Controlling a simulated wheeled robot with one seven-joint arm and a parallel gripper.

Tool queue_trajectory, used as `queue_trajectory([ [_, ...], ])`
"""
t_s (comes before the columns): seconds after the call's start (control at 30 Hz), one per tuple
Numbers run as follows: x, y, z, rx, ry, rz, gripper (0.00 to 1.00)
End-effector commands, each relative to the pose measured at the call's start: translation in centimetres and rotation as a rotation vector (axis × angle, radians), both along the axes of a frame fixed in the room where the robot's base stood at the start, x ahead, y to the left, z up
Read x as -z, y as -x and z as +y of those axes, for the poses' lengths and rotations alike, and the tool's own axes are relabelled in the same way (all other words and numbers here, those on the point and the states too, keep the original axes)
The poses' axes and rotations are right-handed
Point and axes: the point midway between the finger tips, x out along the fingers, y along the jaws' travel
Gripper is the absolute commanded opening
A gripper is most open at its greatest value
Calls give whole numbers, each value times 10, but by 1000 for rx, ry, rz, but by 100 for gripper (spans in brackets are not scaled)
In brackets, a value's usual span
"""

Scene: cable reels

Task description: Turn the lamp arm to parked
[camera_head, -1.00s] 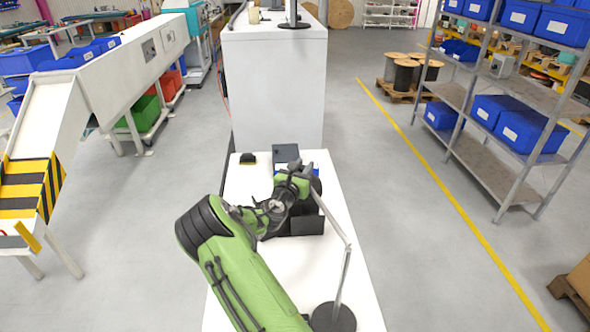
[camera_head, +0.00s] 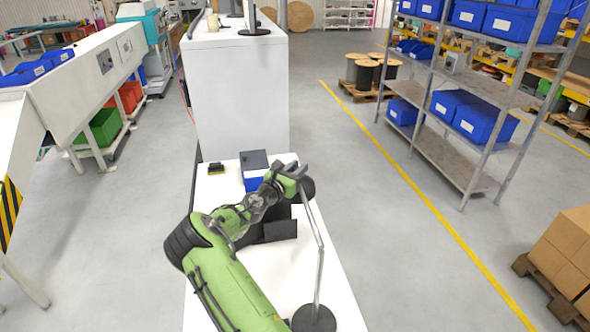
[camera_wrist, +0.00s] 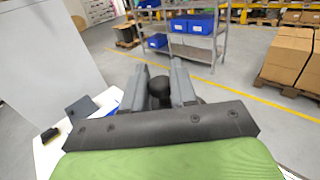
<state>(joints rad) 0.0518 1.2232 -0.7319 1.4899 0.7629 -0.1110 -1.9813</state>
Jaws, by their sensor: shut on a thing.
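The desk lamp has a round dark base (camera_head: 314,319) at the near right of the white table, a thin jointed grey arm (camera_head: 321,250) and a round black head (camera_head: 309,188). My gripper (camera_head: 301,172) is at the far, upper end of the lamp arm. In the wrist view, the two fingers of my gripper (camera_wrist: 161,84) are closed around the black lamp head (camera_wrist: 160,92), which shows between them. The gripper hides the exact contact. No parked mark is readable in either view.
A dark box (camera_head: 277,231) stands on the table (camera_head: 275,270) beneath my arm. A grey and blue item (camera_head: 254,166) and a small black and yellow object (camera_head: 216,168) lie beyond. A tall white cabinet (camera_head: 238,100) stands behind. Open floor lies to the right.

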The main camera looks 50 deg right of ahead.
Motion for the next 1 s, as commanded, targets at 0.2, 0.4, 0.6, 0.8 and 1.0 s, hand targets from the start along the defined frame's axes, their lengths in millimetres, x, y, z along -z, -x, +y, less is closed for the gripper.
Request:
queue_trajectory([
  [0.2, -9, 2, -3, 4, 19, -7, 42],
  [0.4, -5, 2, -2, 3, 12, -4, 47],
  [0.6, -3, 2, 8, 1, 8, -2, 47],
  [0.8, -1, 8, 59, -2, 8, -1, 47],
  [1.0, -1, 16, 115, -1, 9, -2, 47],
])
